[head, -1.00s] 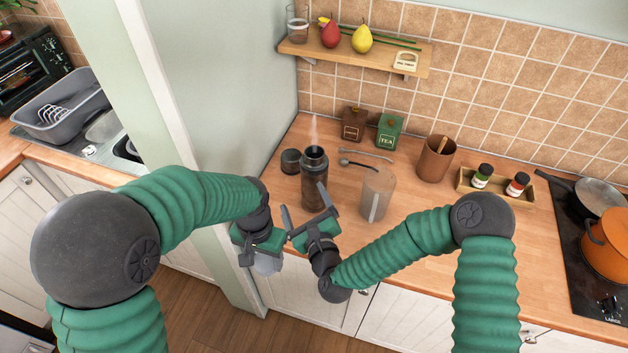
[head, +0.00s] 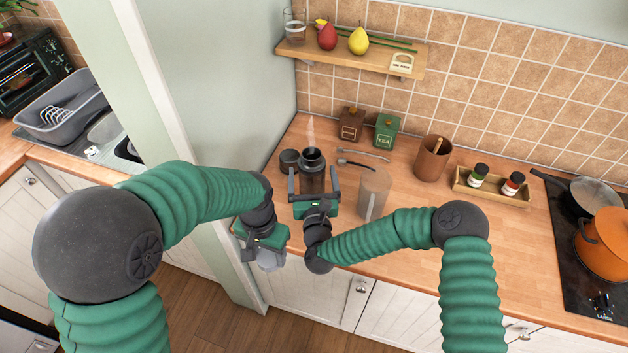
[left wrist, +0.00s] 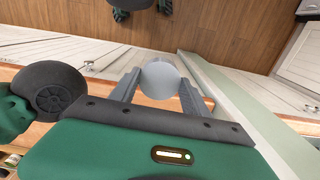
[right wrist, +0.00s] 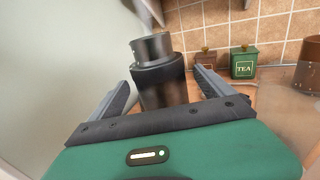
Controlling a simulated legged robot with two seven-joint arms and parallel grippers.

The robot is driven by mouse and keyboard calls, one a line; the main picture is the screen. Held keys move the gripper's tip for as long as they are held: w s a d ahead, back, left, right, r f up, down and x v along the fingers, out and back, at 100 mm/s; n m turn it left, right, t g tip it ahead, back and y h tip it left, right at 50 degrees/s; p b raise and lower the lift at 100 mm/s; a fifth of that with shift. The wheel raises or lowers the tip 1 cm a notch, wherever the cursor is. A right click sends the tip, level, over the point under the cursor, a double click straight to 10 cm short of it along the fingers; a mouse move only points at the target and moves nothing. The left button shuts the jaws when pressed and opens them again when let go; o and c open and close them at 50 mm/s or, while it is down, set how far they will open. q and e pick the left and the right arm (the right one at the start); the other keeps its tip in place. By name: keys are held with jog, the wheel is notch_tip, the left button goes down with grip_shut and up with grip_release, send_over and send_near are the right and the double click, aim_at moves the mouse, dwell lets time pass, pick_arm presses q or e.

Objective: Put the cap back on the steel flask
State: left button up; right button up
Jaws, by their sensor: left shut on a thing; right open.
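The steel flask (head: 312,160) stands upright on the counter, dark-bodied with an open mouth and steam above it. My right gripper (head: 313,178) is open, with its fingers on either side of the flask. In the right wrist view the flask (right wrist: 162,88) stands between the fingers, apart from both. A short dark cylinder (head: 289,160), possibly the cap, stands just left of the flask. My left gripper (head: 268,248) is shut on a light grey round thing (left wrist: 160,82), low in front of the counter edge; I cannot tell whether this is the cap.
A clear pitcher (head: 373,195) stands right of the flask. A spoon (head: 357,164) lies behind it. A brown canister (head: 350,125), green tea tin (head: 386,131) and brown pot (head: 432,158) stand further back. A pale wall (head: 215,90) bounds the left side.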

jog(key=shift+w+a, duration=0.1)
jog(key=shift+w, duration=0.05)
pick_arm(q)
jog(key=shift+a, duration=0.4)
pick_arm(e)
jog(key=shift+a, duration=0.35)
pick_arm(q)
notch_tip(320, 180, up, 2)
jog(key=shift+d+r+p, duration=0.1)
jog(key=shift+d+p, duration=0.05)
jog(key=shift+p, duration=0.95)
jog(key=shift+d, duration=0.1)
pick_arm(e)
jog(key=w, duration=0.5)
jog(key=shift+w+d+r, duration=0.15)
jog(key=shift+d, duration=0.15)
jog(key=shift+a, duration=0.1)
jog(key=shift+c, duration=0.3)
pick_arm(q)
jog(key=shift+a, duration=0.2)
pick_arm(e)
jog(key=shift+c, duration=1.1)
pick_arm(q)
jog(key=shift+d, duration=0.1)
pick_arm(e)
grip_shut()
